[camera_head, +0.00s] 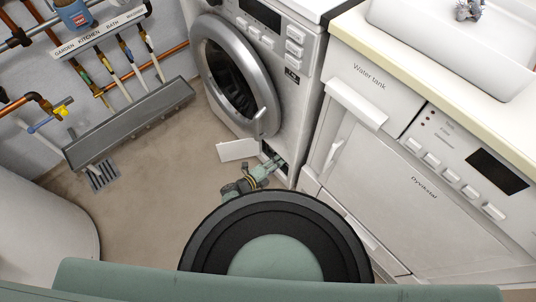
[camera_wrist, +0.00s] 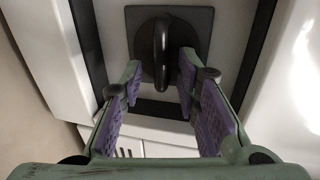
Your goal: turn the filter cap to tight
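The filter cap (camera_wrist: 160,42) is a dark part with a raised, rounded grip ridge on a dark square plate, in the upper middle of the wrist view. The ridge stands about upright in that picture. My gripper (camera_wrist: 159,72) is open, with one purple-padded finger on each side of the ridge and a visible gap to it. In the head view my gripper (camera_head: 272,165) reaches into the opening low on the washing machine (camera_head: 262,75). The cap cannot be made out there.
A small white flap (camera_head: 238,150) hangs open beside the opening. The machine's round door (camera_head: 232,75) is above it. A white cabinet front (camera_head: 390,180) stands close on the right. The brown floor (camera_head: 150,200) is clear on the left, apart from a drain grate (camera_head: 102,176).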

